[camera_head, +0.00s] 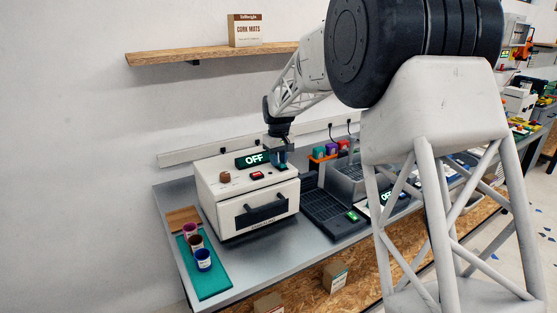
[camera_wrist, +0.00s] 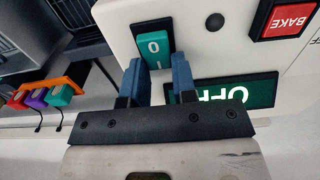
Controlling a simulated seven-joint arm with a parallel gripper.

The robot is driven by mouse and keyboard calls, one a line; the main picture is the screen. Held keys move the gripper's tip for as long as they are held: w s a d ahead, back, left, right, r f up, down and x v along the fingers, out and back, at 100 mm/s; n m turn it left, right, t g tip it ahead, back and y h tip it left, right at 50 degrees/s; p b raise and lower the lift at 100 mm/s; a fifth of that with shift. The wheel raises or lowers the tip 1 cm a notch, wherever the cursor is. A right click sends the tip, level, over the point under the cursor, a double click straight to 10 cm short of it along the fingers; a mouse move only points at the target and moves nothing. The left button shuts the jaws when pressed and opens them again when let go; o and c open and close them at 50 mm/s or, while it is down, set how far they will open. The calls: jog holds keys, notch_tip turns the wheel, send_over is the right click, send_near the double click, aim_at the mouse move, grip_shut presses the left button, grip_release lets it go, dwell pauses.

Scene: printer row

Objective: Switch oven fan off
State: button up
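The white oven (camera_head: 208,192) stands on the grey bench, with a dark display (camera_head: 252,159) reading OFF on its top. In the wrist view the display (camera_wrist: 238,94) also reads OFF, upside down. A teal rocker switch (camera_wrist: 153,42) marked 0 and a line sits in a black frame on the oven top. My gripper (camera_wrist: 158,62) is open, with its two blue fingers apart at the line end of the switch. Whether they touch it I cannot tell. In the head view my gripper (camera_head: 278,162) points down over the oven's back right corner, hiding the switch.
A red BAKE button (camera_wrist: 289,20) and a brown knob (camera_head: 224,177) are on the oven top. Cups stand on a teal mat (camera_head: 212,284) at left. An orange holder with coloured blocks (camera_head: 320,154) and a dark grey machine (camera_head: 333,212) stand to the right.

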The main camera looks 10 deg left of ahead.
jog(key=shift+c, duration=0.7)
jog(key=shift+s, duration=0.1)
jog(key=shift+s+d+r+t+y, duration=0.15)
jog(key=shift+t+y, duration=0.55)
jog(key=shift+s+d+r+t+y, duration=0.1)
jog(key=shift+d+t+y, duration=0.05)
jog(key=shift+t+y, duration=0.55)
jog(key=o, duration=0.9)
jog(key=shift+r, duration=0.1)
